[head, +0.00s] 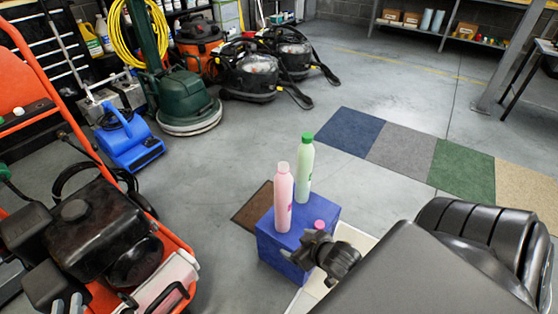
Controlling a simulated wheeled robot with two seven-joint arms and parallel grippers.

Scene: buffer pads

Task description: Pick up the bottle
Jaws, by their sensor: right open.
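A pale pink bottle (283,198) with a light cap stands upright on a blue box (275,249). A pale green bottle (305,172) with a green cap stands upright just behind it to the right. A small pink top (320,224) shows just above my right gripper; what lies below it is hidden. My right gripper (310,255) is open at the front right of the box, lower than the two bottles and apart from them. Whether its fingers touch the box or the pink-topped thing, I cannot tell. My left gripper is not in view.
An orange-framed machine (178,240) fills the lower left. A blue blower (130,142), a green floor machine (180,95) and vacuums (250,72) stand behind. Coloured floor mats (400,145) lie at the right. A brown mat (252,208) lies beside the box. The floor between is clear.

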